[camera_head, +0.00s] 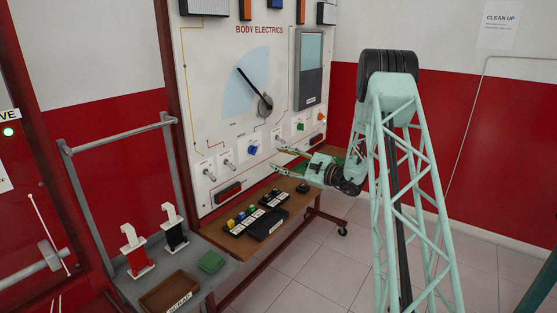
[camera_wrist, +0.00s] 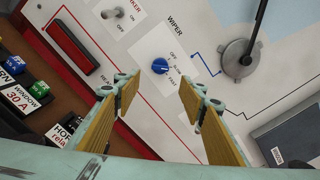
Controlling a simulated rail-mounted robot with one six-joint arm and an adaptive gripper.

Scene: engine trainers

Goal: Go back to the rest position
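My gripper (camera_head: 277,157) is in front of the lower part of the white BODY ELECTRICS panel (camera_head: 205,85), with my arm stretched out to it. In the wrist view my gripper (camera_wrist: 160,92) has its two yellow-padded fingers well apart with nothing held between them. The blue WIPER knob (camera_wrist: 160,66) shows beyond the gap between the fingertips, apparently apart from them. The same blue knob shows in the head view (camera_head: 253,150), left of the fingertips.
A wooden shelf (camera_head: 290,208) below the panel holds black trays with coloured relays (camera_head: 240,217). A grey bench at the left carries red (camera_head: 135,250) and black (camera_head: 174,232) holders and a SCRAP tray (camera_head: 168,292). Floor (camera_head: 330,255) is clear right of the shelf.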

